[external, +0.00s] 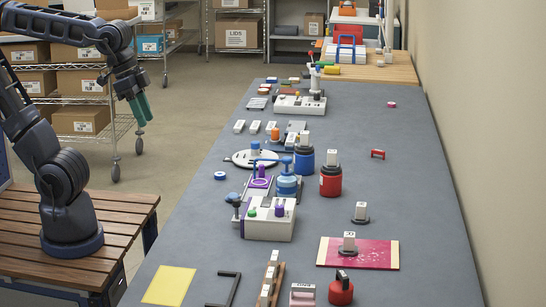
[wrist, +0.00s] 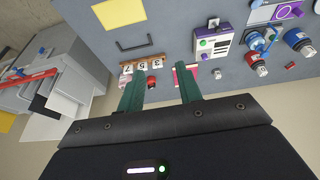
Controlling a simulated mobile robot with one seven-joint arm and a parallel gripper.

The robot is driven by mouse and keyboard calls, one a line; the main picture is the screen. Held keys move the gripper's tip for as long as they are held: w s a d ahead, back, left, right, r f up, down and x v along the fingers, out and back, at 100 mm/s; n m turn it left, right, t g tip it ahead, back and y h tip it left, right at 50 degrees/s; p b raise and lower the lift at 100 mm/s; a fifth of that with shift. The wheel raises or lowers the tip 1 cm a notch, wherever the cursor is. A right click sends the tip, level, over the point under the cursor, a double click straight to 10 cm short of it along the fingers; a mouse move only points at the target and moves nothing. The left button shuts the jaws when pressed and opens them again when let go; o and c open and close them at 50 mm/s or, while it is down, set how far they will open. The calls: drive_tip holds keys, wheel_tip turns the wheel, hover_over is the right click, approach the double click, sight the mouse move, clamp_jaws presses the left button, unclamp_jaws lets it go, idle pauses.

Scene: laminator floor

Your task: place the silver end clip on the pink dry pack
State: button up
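My gripper (external: 141,110) hangs over the floor left of the long grey table, above my wooden base. In the wrist view its two green fingers (wrist: 159,88) are spread apart with nothing held between them. A small pink-and-white block (external: 302,294) stands at the near edge of the table and may be the pink dry pack. A flat pink speckled sheet (external: 376,256) on a tan board lies behind it, with a white-tagged piece (external: 349,243) on it. I cannot pick out the silver end clip for certain; another white-tagged piece on a dark base (external: 360,212) stands behind the sheet.
A wooden rack of numbered white blocks (external: 271,282), a red canister (external: 341,290), a black handle (external: 224,288) and a yellow sheet (external: 169,286) lie near the front. A white machine (external: 267,217) and blue bottles stand mid-table. The table's right side is mostly clear.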

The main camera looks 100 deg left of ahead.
drive_tip(key=shift+s+a+f, duration=0.15)
drive_tip(key=shift+s+f, duration=0.3)
drive_tip(key=shift+s, duration=0.2)
drive_tip(key=shift+s+a+f, duration=0.15)
drive_tip(key=shift+s+f, duration=0.3)
drive_tip(key=shift+s, duration=0.2)
idle(0.4)
